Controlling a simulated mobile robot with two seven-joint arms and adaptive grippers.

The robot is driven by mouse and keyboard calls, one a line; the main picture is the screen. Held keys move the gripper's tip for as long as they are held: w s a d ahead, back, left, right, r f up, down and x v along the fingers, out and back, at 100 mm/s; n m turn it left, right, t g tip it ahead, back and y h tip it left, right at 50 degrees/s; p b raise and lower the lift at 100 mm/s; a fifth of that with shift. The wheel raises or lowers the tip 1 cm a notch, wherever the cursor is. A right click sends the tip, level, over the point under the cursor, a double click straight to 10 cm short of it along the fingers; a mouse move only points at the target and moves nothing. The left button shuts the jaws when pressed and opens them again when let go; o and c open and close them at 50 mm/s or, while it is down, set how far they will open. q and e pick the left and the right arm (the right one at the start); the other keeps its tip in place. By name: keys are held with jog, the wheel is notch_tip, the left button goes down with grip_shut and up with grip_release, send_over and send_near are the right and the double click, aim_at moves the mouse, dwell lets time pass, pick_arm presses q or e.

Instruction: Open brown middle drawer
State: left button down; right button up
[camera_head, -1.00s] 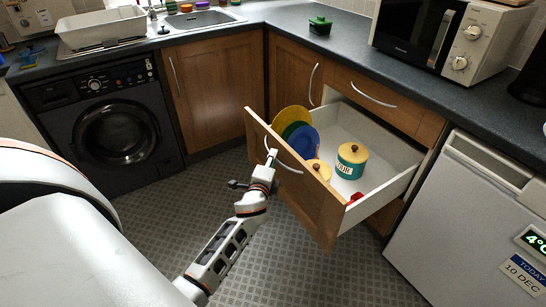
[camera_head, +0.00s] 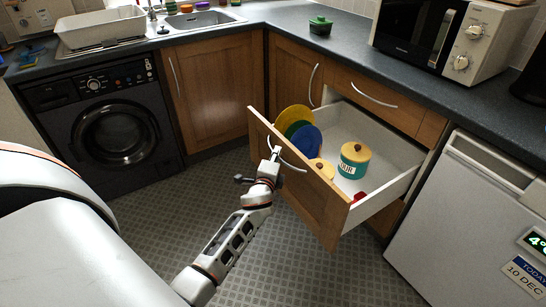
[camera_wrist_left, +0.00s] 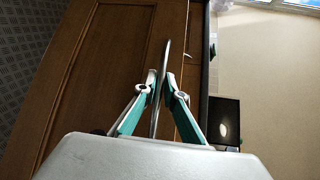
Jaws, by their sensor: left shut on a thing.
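The brown middle drawer (camera_head: 310,195) stands well out from the cabinet, below a shut upper drawer. Its front is wooden and its inside is white. My left gripper (camera_head: 274,154) is at the left part of its curved metal handle (camera_head: 294,167). In the left wrist view, the fingers of my left gripper (camera_wrist_left: 162,84) are shut around the handle (camera_wrist_left: 165,55), which runs between them. My right gripper is not in view.
The drawer holds yellow, green and blue plates (camera_head: 304,139), a teal canister (camera_head: 353,160) with a yellow lid, and a partly hidden yellow-lidded item. A white fridge (camera_head: 450,220) stands right of it. A washing machine (camera_head: 112,125) is at left. Tiled floor lies clear in front.

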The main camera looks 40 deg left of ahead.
pick_arm(q)
jog(key=w, duration=0.2)
jog(key=w+d+b, duration=0.2)
jog(key=w, duration=0.1)
jog(key=shift+w+d+f, duration=0.25)
jog(key=shift+w, duration=0.1)
jog(key=shift+w+r, duration=0.15)
jog(key=shift+w, duration=0.05)
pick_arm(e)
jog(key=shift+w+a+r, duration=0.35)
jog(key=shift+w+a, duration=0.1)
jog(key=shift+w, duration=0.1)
pick_arm(q)
jog(key=c, duration=2.4)
grip_release()
jog(key=shift+o, duration=0.2)
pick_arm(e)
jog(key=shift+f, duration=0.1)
pick_arm(q)
jog(key=shift+d, duration=0.1)
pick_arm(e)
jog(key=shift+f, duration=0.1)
pick_arm(q)
jog(key=v, duration=1.2)
